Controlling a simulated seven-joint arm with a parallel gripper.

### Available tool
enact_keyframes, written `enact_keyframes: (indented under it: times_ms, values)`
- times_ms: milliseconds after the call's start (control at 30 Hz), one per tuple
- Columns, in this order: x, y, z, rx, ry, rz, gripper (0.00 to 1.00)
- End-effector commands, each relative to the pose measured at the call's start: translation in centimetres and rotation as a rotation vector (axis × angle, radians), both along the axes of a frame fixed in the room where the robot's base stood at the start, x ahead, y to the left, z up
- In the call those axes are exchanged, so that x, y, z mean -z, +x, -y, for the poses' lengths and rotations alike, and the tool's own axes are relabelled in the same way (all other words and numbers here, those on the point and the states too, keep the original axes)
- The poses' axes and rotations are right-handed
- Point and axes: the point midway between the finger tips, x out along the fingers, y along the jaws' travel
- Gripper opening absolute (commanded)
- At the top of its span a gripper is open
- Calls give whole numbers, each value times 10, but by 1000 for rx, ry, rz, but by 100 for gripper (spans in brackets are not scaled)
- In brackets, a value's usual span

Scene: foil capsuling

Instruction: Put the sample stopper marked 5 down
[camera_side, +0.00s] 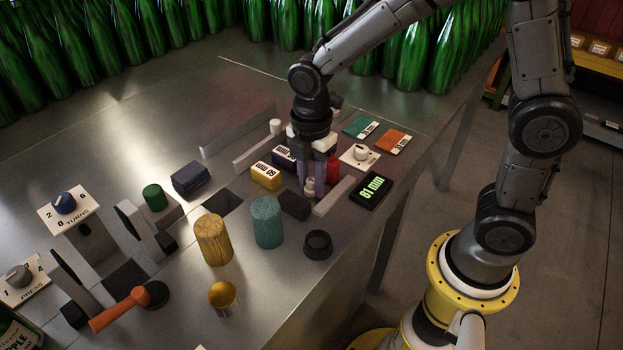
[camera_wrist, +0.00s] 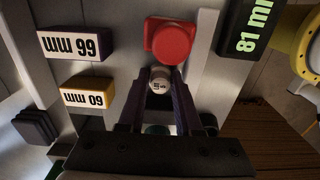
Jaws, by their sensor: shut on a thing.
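My gripper (camera_side: 312,192) points down over the steel bench, its two dark fingers closed around a small pale stopper (camera_side: 309,186). In the wrist view, the stopper (camera_wrist: 160,84) shows its round, light top with a dark mark between the fingertips of my gripper (camera_wrist: 164,74); the mark is too small to read surely. The stopper seems upright. I cannot tell whether its underside touches the bench.
A red piece (camera_wrist: 170,40) stands just beyond the fingertips. A yellow block (camera_side: 266,175), a black block (camera_side: 294,204) and a display reading 81 mm (camera_side: 374,190) stand close by. Teal (camera_side: 267,222) and gold (camera_side: 213,240) foil stacks stand nearer the front.

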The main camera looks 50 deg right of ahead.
Motion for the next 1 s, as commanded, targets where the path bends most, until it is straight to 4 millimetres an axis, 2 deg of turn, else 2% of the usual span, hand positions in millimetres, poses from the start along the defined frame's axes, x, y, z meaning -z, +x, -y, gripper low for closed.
enact_keyframes:
  times_ms: [100,133,200,567,767,1000]
  values:
    - [3,0,0,0,0,0,0]
    - [3,0,0,0,0,1,38]
    - [3,0,0,0,0,1,46]
    - [-3,0,0,0,0,2,46]
    - [-34,1,0,0,2,7,46]
    - [-83,1,0,0,2,7,46]
